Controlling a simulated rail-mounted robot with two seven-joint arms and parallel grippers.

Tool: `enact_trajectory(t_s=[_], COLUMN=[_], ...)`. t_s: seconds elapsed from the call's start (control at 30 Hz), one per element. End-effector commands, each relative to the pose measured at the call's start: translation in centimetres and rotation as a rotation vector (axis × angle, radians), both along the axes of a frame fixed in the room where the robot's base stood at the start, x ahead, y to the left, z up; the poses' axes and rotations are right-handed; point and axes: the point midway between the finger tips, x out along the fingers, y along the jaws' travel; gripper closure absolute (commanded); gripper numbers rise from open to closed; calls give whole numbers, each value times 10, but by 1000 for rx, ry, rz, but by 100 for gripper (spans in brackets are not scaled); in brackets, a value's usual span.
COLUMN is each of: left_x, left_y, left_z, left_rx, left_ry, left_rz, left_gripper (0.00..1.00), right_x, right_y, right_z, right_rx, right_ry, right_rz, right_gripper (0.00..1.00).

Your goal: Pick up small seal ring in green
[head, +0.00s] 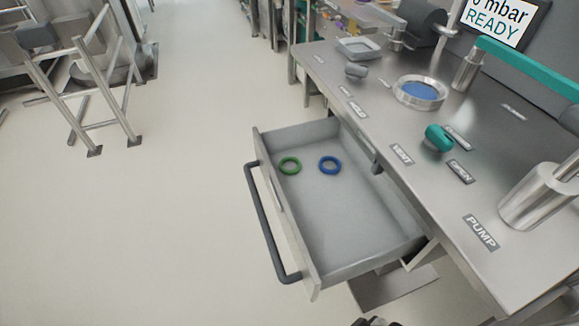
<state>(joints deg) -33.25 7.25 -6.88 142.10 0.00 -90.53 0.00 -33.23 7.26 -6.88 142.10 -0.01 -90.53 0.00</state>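A small green seal ring (290,173) lies flat on the floor of the open grey drawer (345,235), near its far left corner. A blue ring (330,173) of similar size lies to its right, apart from it. Nothing covers the green ring. Neither gripper can be made out in the head view. Only a small dark part, possibly of one of my arms, shows at the bottom edge, and I cannot tell which part it is.
The drawer is pulled out to the left from under a steel bench (440,190), with a dark bar handle (262,215) on its front. The bench carries a round port (421,104), a teal knob (437,138) and a metal cylinder (538,195). The floor left of the drawer is clear.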

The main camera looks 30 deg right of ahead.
Motion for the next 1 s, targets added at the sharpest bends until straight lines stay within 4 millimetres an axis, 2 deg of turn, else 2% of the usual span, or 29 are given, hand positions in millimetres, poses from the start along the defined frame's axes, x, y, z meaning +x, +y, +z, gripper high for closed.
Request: enact_trajectory(t_s=[0.07, 0.57, 0.83, 1.0], left_x=[0, 0, 0, 0], left_y=[0, -4, -3, -2], left_z=[0, 0, 1, 12], left_rx=[0, -12, -11, -7], left_ry=[0, 0, 0, 0], left_rz=[0, 9, 7, 4], left_gripper=[52, 4, 3, 3], right_x=[0, 0, 0, 0], right_y=[0, 3, 3, 3], right_z=[0, 0, 1, 11], right_rx=[0, 9, 11, 9], right_ry=[0, 0, 1, 0], right_rz=[0, -6, -7, -6], right_gripper=[100, 100, 100, 100])
